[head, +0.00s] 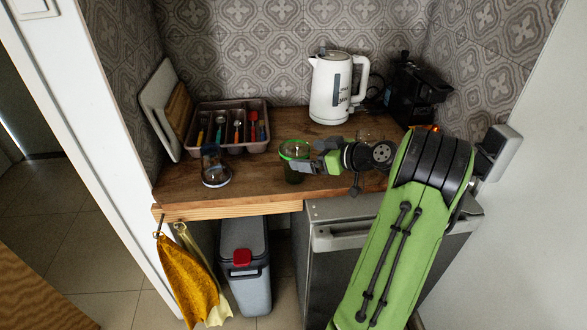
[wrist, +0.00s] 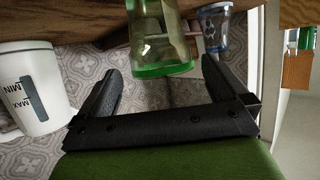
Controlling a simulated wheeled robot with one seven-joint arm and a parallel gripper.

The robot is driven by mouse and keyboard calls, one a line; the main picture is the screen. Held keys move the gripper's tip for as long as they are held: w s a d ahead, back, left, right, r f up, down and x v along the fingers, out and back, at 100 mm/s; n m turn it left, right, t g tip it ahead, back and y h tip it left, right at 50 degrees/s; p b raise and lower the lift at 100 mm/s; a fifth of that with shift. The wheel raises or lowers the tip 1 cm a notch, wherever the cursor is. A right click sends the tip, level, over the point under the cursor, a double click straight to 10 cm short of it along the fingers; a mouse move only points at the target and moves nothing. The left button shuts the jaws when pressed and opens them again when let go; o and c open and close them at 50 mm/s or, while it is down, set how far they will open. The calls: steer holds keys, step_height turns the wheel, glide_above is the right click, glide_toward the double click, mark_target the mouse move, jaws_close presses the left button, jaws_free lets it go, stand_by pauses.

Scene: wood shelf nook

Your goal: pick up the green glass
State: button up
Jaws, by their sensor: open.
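The green glass (head: 293,174) stands on the wooden counter near its front edge in the head view. It is see-through with a bright green rim. My gripper (head: 306,156) is just right of it, and a finger overlaps part of the glass there. In the wrist view the green glass (wrist: 158,47) is at the top middle. My open gripper (wrist: 160,65) has one dark finger to each side of its rim end. Whether either finger touches the glass I cannot tell.
A clear glass with blue (head: 215,174) stands left of the green glass. A cutlery tray (head: 228,104) is behind it, with boards (head: 160,105) at the left wall. A white kettle (head: 330,90) and a black coffee machine (head: 418,90) stand at the back right.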

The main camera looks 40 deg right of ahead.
mark_target(285, 151)
steer(key=x, duration=0.6)
steer(key=shift+r+b, duration=0.25)
steer(key=shift+b, duration=0.1)
steer(key=shift+s, duration=0.1)
